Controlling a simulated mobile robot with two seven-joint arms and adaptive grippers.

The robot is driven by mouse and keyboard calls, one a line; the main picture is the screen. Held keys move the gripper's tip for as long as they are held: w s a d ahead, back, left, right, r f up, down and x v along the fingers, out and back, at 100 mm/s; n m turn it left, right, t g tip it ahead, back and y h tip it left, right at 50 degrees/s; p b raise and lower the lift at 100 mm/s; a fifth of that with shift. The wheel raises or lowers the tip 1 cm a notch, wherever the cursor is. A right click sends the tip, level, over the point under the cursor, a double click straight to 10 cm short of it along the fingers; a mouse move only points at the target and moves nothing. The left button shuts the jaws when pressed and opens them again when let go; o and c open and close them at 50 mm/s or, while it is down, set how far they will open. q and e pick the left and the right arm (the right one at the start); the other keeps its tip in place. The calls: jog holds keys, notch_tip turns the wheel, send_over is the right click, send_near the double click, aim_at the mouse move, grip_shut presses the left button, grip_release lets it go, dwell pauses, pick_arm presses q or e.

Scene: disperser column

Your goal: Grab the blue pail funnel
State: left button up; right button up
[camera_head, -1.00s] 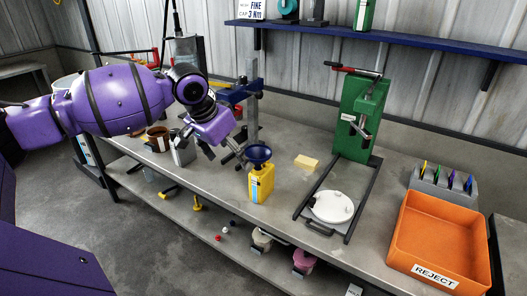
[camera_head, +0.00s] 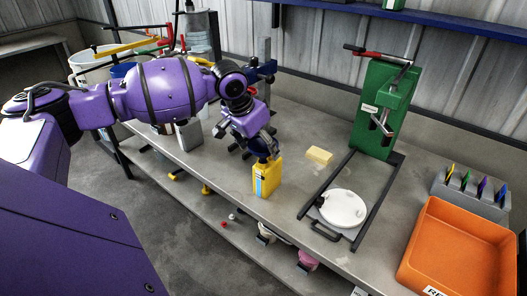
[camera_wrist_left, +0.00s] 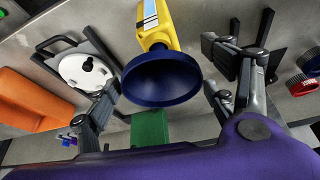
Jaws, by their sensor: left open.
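The blue funnel (camera_head: 257,157) sits in the mouth of a yellow bottle (camera_head: 267,178) near the front edge of the bench. In the head view my left gripper hides most of it. My left gripper (camera_head: 259,151) is open and hangs over the funnel. In the left wrist view the funnel's wide dark-blue cone (camera_wrist_left: 162,78) lies between the spread fingers of that gripper (camera_wrist_left: 160,98), with visible gaps on both sides. The yellow bottle (camera_wrist_left: 157,25) shows beyond the cone. My right gripper is not in view.
A yellow block (camera_head: 319,155) lies right of the bottle. Farther right stand a green press (camera_head: 378,112), a white disc (camera_head: 343,208) in a dark frame, an orange bin (camera_head: 462,250) and a grey rack (camera_head: 470,193). A grey container (camera_head: 189,134) stands left of the gripper.

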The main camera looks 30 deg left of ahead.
pick_arm(q)
jog(key=shift+x, duration=0.75)
jog(key=shift+c, duration=0.4)
jog(key=c, duration=1)
jog(key=shift+r, duration=0.1)
